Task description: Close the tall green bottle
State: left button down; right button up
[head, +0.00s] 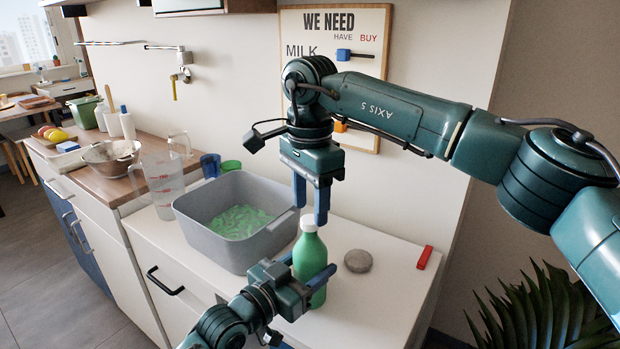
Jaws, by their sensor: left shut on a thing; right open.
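The tall green bottle (310,256) stands upright on the white counter, right of the grey tub. A white cap (308,223) sits on its top; I cannot tell how tightly. My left gripper (308,270) is shut on the bottle's body from the front left, with blue fingers on either side. My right gripper (311,204) points down just above the cap, open, its blue fingertips close to the cap's top. Whether they touch the cap cannot be told. The bottle's lower part is partly hidden by my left gripper.
A grey tub (190,212) with green pieces stands left of the bottle. A round grey disc (358,261) and a red block (424,257) lie to its right. A clear jug (160,185) and blue cup (210,166) stand further left. The wall is close behind.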

jog(key=shift+f, duration=1.15)
jog(key=shift+c, duration=0.5)
grip_shut()
jog(key=m, duration=1)
jog(key=shift+m, duration=0.3)
jog(key=m, duration=1)
jog(key=shift+m, duration=0.4)
jog(key=shift+o, duration=1.1)
grip_release()
